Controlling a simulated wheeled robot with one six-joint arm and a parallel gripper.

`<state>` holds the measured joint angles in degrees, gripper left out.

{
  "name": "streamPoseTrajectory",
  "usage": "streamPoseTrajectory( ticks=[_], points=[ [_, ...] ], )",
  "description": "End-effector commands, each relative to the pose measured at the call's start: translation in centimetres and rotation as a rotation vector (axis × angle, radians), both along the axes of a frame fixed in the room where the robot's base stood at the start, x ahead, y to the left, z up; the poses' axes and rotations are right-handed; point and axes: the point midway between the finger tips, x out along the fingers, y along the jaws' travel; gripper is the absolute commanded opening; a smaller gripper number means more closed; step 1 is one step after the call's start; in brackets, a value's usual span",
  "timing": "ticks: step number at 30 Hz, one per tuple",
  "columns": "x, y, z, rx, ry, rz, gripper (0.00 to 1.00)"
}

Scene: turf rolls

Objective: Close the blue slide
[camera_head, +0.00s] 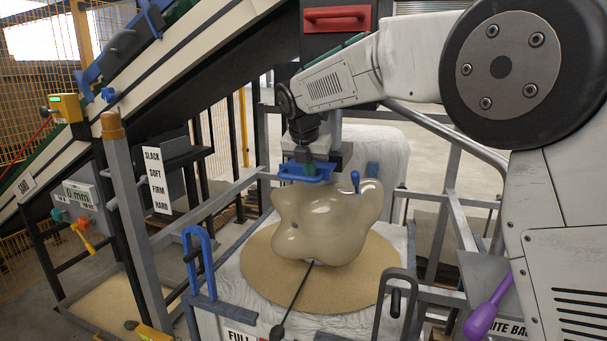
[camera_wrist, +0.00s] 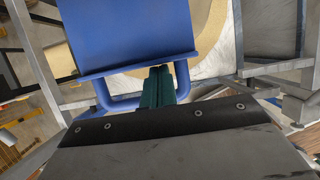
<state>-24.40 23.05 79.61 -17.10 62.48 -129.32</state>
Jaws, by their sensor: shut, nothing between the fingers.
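The blue slide (camera_wrist: 130,35) shows in the wrist view as a broad flat plate with a lip and a rounded bar handle along its near edge. In the head view the slide (camera_head: 305,174) is a small blue piece below the arm's end, just above a glossy beige bulging bag. My gripper (camera_wrist: 158,72) has dark green fingers, shut with nothing between them. The fingertips are at the plate's near edge, inside the handle's loop as seen from the wrist; whether they touch it I cannot tell. My gripper also shows in the head view (camera_head: 304,158), pointing down.
The beige bag (camera_head: 325,220) rests above a round sandy disc (camera_head: 260,275) on a white sack. Blue (camera_head: 208,262) and dark (camera_head: 394,300) loop handles stand in front. A red-handled dark box (camera_head: 337,18) hangs above. Grey rails surround the spot; a conveyor slopes at left.

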Motion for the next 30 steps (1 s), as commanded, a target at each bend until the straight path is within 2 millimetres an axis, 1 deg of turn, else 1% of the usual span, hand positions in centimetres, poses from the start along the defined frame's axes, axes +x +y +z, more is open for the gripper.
streamPoseTrajectory(
  ticks=[10,13,17,24,27,30],
  points=[
    [-0.1,0.7,0.1,0.0,0.0,0.009,0.0],
    [-0.3,0.7,0.7,0.0,0.0,0.009,0.0],
    [-0.7,0.7,2.7,0.001,-0.003,0.006,0.0],
    [-1.7,0.7,7.0,0.001,-0.002,-0.001,0.0],
    [-2.0,0.6,8.2,0.001,-0.001,-0.005,0.0],
    [-2.1,0.4,8.9,-0.003,-0.002,-0.009,0.0]
  ],
)
